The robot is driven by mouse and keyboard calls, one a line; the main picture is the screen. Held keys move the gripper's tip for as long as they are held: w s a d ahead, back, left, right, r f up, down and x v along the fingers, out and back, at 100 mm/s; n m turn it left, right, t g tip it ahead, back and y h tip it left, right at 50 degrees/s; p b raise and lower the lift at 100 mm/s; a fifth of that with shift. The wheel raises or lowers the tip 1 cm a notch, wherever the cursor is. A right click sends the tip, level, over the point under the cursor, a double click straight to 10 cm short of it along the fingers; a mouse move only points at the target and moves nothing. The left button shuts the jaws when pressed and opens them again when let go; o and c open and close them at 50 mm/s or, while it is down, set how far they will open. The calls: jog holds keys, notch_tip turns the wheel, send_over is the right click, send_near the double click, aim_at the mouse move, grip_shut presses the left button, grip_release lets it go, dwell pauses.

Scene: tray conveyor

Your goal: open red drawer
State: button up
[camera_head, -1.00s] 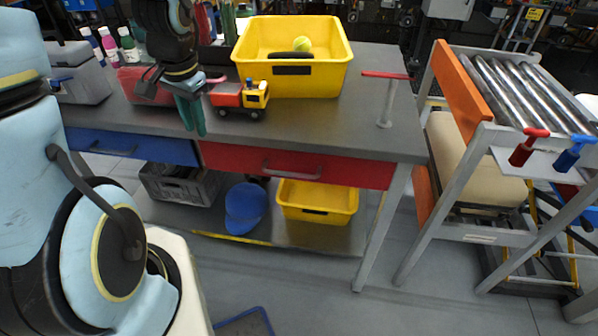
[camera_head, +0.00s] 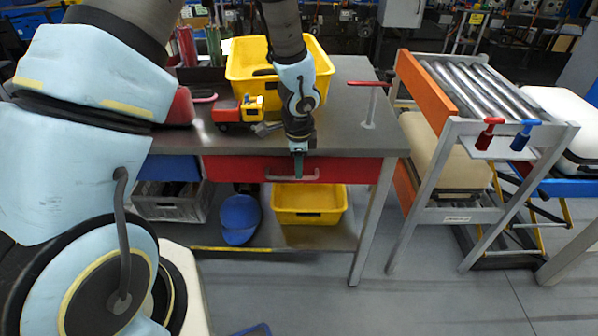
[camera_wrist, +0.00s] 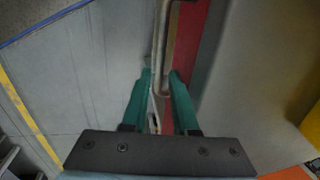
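The red drawer (camera_head: 345,170) is under the right part of the workbench top, and its front looks flush with the bench. Its grey bar handle (camera_head: 278,179) runs across the front. My gripper (camera_head: 298,172) points down at the handle. In the wrist view the handle (camera_wrist: 160,50) passes between the green fingertips of my gripper (camera_wrist: 159,76). The fingers are apart, with the bar between them; a narrow gap seems to show beside it.
On the bench top (camera_head: 345,125) are a yellow bin (camera_head: 325,65), a toy truck (camera_head: 228,112) and a red-topped stand (camera_head: 370,105). A blue drawer (camera_head: 165,168) is to the left. Below are a blue cap (camera_head: 240,215) and a yellow crate (camera_head: 310,217). A roller conveyor (camera_head: 470,85) stands right.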

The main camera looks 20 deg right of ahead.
jog(key=shift+w+f, duration=0.25)
jog(key=shift+f, duration=1)
jog(key=shift+c, duration=0.3)
grip_shut()
